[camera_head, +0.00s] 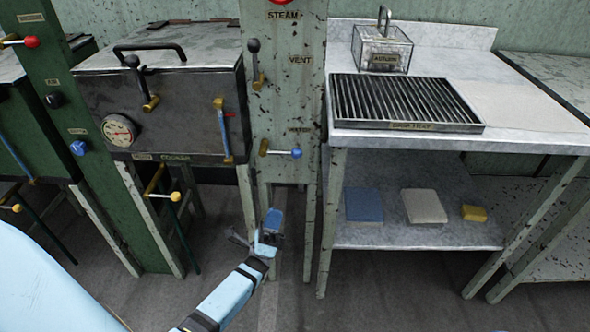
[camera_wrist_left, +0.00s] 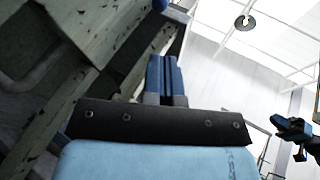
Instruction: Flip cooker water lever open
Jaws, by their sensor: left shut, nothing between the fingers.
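The water lever (camera_head: 282,152) is on the pale green post, under a label that reads WATER. It has a brass pivot at its left and a blue knob at its right, and it lies about level. The cooker (camera_head: 190,120) is the dark box with a gauge, left of the post. My left gripper (camera_head: 272,222) is below the lever and apart from it. In the left wrist view its blue fingers (camera_wrist_left: 165,78) are shut with nothing between them. A blue and black part (camera_wrist_left: 295,132) at the right there looks like my right gripper; its jaws are unclear.
Above the water lever is the black-knobbed vent lever (camera_head: 256,65).

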